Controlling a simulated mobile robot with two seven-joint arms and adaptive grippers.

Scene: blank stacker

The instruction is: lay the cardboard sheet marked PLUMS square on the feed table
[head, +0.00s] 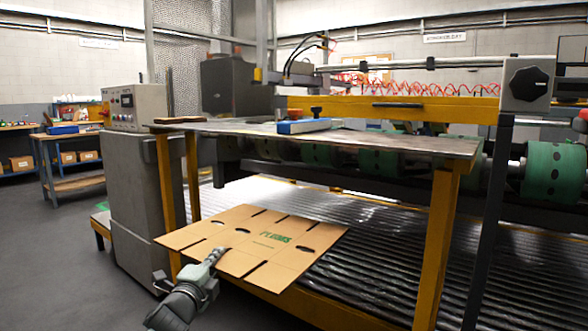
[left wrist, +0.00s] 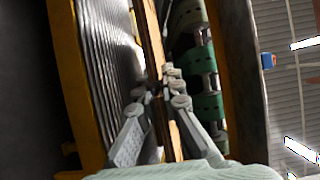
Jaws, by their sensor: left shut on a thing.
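The brown cardboard sheet (head: 290,254), with PLUMS in green letters, is a flat slotted blank. My left gripper (head: 215,257) is shut on its near left edge. In the left wrist view the sheet (left wrist: 152,38) shows edge-on between the fingers (left wrist: 158,92). It hangs roughly level over the front left of the ribbed silver bed (head: 385,240), turned askew to it, with a visible gap between them. A grey metal top (head: 400,146) on yellow legs stands higher, behind the sheet. I cannot tell which surface is the feed table. My right gripper is out of view.
A yellow leg (head: 438,245) stands to the right of the sheet. A grey control cabinet (head: 138,190) stands at left. A blue-and-white tool (head: 303,126) lies on the metal top. Green rollers (head: 555,173) are behind. The floor at left is clear.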

